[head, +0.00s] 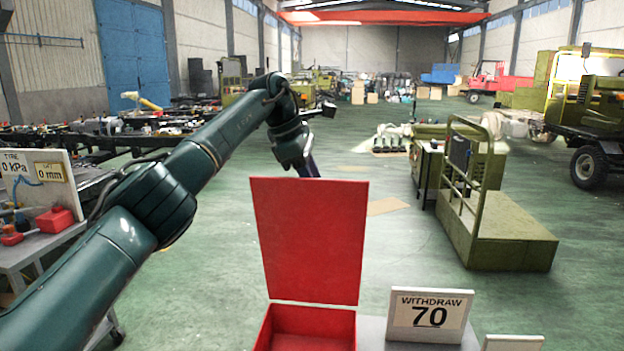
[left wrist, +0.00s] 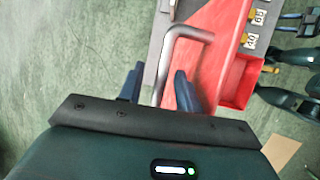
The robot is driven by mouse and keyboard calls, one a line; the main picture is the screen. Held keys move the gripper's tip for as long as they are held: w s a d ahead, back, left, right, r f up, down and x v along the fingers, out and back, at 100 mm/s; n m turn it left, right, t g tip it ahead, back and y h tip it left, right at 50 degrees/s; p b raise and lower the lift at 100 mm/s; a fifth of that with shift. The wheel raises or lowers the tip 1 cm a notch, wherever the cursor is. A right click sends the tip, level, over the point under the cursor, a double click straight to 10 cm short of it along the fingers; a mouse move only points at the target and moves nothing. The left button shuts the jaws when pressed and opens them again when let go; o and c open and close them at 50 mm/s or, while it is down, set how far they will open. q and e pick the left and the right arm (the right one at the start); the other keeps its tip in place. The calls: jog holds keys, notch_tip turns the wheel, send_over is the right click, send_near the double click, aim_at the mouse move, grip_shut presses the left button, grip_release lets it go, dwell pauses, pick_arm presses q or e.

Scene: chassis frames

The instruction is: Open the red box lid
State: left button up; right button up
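The red box (head: 305,330) stands at the bottom middle of the head view. Its red lid (head: 310,240) stands raised, close to upright, at the far side of the box. My left gripper (head: 308,168) reaches down behind the lid's top edge, which hides its fingertips. In the left wrist view my left gripper (left wrist: 158,88) has its two dark blue fingers apart, on either side of a grey bent handle (left wrist: 188,33). A gap shows beside the handle, so the fingers are not closed on it. The red lid (left wrist: 218,45) lies just beyond.
A white sign reading "WITHDRAW 70" (head: 430,314) stands right of the box on a grey surface. A bench with a gauge panel (head: 38,180) is at left. An olive-green platform cart (head: 500,238) stands at right. Green floor is open behind the lid.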

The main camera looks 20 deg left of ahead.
pick_arm(q)
jog(key=v, duration=0.7)
jog(key=shift+r, duration=0.25)
jog(key=shift+s+a, duration=0.1)
jog(key=shift+a, duration=0.05)
